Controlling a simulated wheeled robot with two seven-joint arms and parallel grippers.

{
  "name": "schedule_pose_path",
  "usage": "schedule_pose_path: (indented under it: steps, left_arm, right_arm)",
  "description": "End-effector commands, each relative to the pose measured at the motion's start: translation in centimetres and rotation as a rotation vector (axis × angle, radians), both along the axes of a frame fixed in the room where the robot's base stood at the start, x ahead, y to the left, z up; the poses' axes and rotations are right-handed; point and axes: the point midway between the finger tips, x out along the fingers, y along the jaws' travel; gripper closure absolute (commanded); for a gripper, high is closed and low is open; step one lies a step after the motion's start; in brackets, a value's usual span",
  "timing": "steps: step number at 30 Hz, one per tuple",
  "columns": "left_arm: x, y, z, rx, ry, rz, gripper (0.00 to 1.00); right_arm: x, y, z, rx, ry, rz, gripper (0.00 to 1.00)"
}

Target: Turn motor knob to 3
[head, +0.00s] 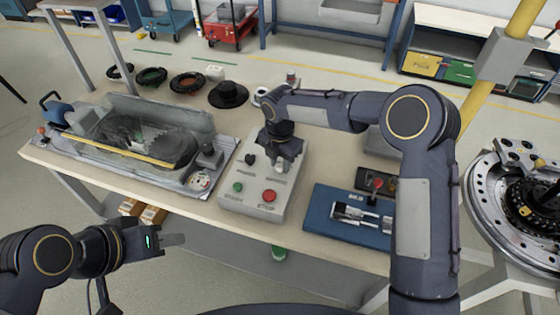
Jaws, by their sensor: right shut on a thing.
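A light grey control box (236,196) stands near the front edge of the table. It has a green button (238,187), a red button (269,195) and a black knob (250,159) at its upper left. My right gripper (282,164) reaches down over the box's upper right and is shut on a knob there. The gripper mostly hides this knob, so its pointer and numbers cannot be read. The box's small printed labels are too blurred to read. My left gripper (178,240) is away from the box, in front of the table edge; its finger gap does not show clearly.
A clear-covered machine (140,130) stands left of the box. A blue tray (325,215) with metal parts and a red-knobbed device (376,185) lie to the right. Dark rings (187,83) line the back of the table. A large metal disc assembly (500,215) stands far right.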

Motion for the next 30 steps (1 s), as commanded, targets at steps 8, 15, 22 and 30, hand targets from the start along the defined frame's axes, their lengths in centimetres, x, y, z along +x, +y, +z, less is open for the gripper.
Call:
schedule_pose_path:
  steps: [8, 15, 22, 30]
  left_arm:
    - [0.0, 0.0, -0.3, 0.000, 0.000, 0.000, 0.64]
    - [0.0, 0.0, -0.8, 0.000, 0.000, 0.000, 0.64]
    - [0.0, 0.0, -1.5, 0.000, 0.000, 0.000, 0.64]
    - [0.0, 0.0, -2.1, 0.000, 0.000, 0.000, 0.64]
  right_arm:
    - [0.0, 0.0, 0.0, -0.001, 0.000, -0.058, 0.94]
    - [0.0, 0.0, -0.1, -0.001, -0.001, -0.216, 0.94]
    - [0.0, 0.1, -0.1, 0.000, 0.000, -0.430, 0.94]
    - [0.0, 0.1, -0.1, 0.000, 0.000, -0.687, 0.94]
